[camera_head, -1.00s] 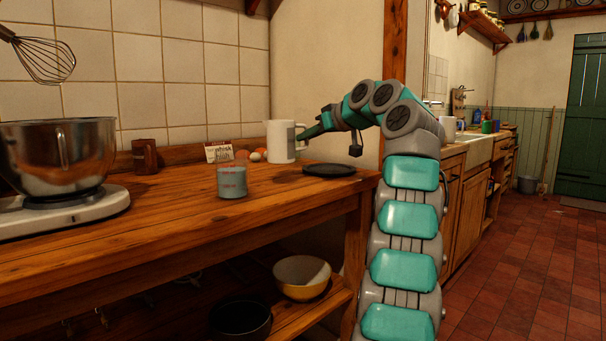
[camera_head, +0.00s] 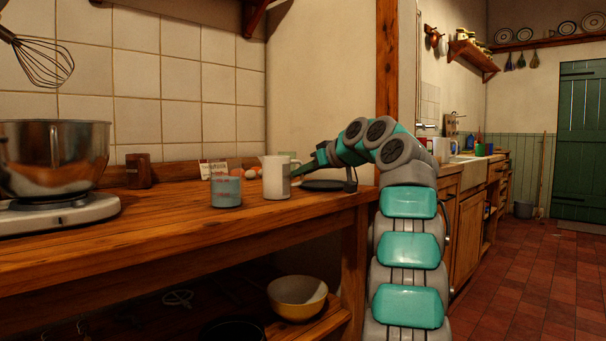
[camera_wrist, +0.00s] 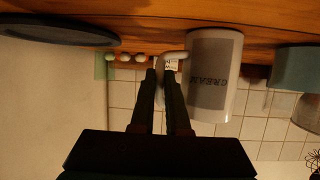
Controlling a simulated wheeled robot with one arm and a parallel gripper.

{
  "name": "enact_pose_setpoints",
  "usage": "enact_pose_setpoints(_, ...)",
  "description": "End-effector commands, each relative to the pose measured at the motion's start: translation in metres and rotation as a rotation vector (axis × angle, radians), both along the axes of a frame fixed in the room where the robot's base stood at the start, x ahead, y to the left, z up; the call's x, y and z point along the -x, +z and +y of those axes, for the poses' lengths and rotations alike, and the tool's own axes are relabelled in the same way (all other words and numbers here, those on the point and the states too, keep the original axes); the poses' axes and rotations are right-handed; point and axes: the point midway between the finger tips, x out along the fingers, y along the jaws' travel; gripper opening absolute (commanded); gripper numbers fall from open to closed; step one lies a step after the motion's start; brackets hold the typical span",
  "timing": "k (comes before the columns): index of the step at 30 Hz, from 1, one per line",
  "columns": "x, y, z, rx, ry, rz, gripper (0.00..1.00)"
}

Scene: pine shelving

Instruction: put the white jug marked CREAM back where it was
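The white jug (camera_head: 276,180) is upright above the right part of the wooden counter, right of the blue-grey measuring cup. It looks at or very near the counter top; contact is not clear. In the wrist view, which is upside down, the jug (camera_wrist: 229,105) shows a grey panel reading CREAM. My gripper (camera_head: 294,175) comes in from the right at the jug's side. In the wrist view my gripper's fingertips (camera_wrist: 160,72) are close together at the jug's handle side and seem shut on the handle, which is mostly hidden.
The measuring cup (camera_head: 226,191) stands close left of the jug. A dark round plate (camera_head: 322,186) lies right of it. Eggs (camera_head: 252,172) and a small card (camera_head: 213,167) are behind. A brown mug (camera_head: 138,171) and a scale with a steel bowl (camera_head: 50,155) are further left.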

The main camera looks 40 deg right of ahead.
Motion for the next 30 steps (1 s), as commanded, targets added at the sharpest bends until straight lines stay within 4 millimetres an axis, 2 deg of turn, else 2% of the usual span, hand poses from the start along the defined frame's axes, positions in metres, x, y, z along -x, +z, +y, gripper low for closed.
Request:
enact_pose_setpoints(1,0.000,0.000,0.000,0.000,0.000,0.000,0.19)
enact_pose_setpoints(8,0.000,0.000,0.000,0.000,0.000,0.000,0.43)
enact_pose_setpoints(17,0.000,0.003,0.000,0.000,0.000,0.000,0.43)
enact_pose_setpoints(23,0.024,0.012,0.000,0.001,-0.001,-0.005,0.43)
enact_pose_setpoints(30,0.071,0.033,0.000,0.003,0.000,-0.006,0.43)
